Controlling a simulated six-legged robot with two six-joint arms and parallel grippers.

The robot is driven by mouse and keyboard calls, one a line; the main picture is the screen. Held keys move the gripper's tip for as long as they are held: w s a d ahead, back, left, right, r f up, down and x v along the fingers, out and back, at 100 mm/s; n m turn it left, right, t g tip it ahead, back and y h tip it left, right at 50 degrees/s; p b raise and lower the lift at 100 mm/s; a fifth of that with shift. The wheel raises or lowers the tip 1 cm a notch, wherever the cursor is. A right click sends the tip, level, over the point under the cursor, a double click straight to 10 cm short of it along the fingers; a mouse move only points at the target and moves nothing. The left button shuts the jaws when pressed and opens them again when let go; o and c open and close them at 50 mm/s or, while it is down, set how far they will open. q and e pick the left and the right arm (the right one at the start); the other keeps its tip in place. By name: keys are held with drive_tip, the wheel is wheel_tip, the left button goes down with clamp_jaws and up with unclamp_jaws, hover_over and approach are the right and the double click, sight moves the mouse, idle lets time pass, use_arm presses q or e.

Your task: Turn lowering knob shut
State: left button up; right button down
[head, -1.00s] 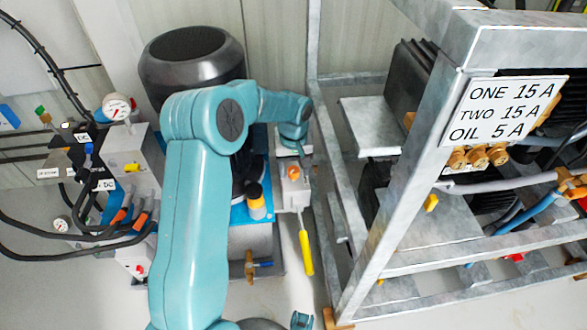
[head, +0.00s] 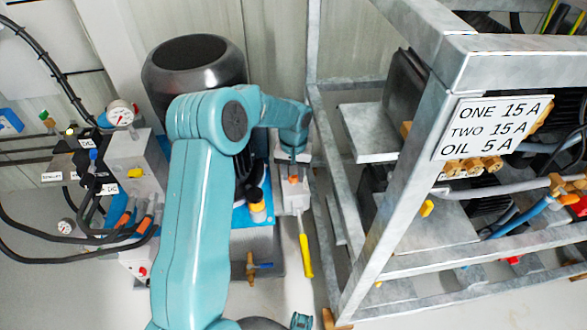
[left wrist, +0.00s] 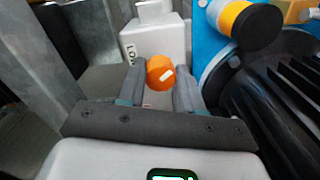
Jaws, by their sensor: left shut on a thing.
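The lowering knob is a round orange knob (head: 293,181) with a white mark on top. It sits on a light grey block (head: 292,202) beside the blue-based pump unit. My left gripper (head: 293,168) reaches down over it from the teal arm. In the left wrist view the orange knob (left wrist: 160,72) sits between the two grey fingers of my left gripper (left wrist: 161,86), which are shut on it. In the head view the gripper and arm hide part of the knob.
A yellow-handled lever (head: 305,255) hangs below the block. A galvanized steel frame (head: 388,210) with a label sign (head: 497,128) stands close on the right. A dark motor (head: 195,72) is behind my arm. Gauges, including one (head: 121,113), and black hoses are at left.

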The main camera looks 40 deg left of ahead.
use_arm(q)
drive_tip(key=shift+r+m+p, duration=0.2)
drive_tip(key=shift+m+p, duration=0.3)
drive_tip(key=shift+m, duration=0.5)
drive_tip(key=m+p, duration=0.2)
drive_tip(key=m, duration=0.2)
drive_tip(key=shift+m, duration=0.3)
drive_tip(key=m+p, duration=0.2)
drive_tip(key=m, duration=0.4)
drive_tip(key=shift+p, duration=0.4)
drive_tip(key=m+p, duration=0.2)
drive_tip(key=m, duration=0.4)
drive_tip(key=shift+f+m, duration=0.1)
drive_tip(key=shift+m, duration=0.2)
drive_tip(key=m+p, duration=0.1)
drive_tip(key=m, duration=0.5)
drive_tip(key=shift+p, duration=0.35)
drive_tip(key=shift+m, duration=0.3)
drive_tip(key=o, duration=1)
drive_tip(key=shift+o, duration=0.2)
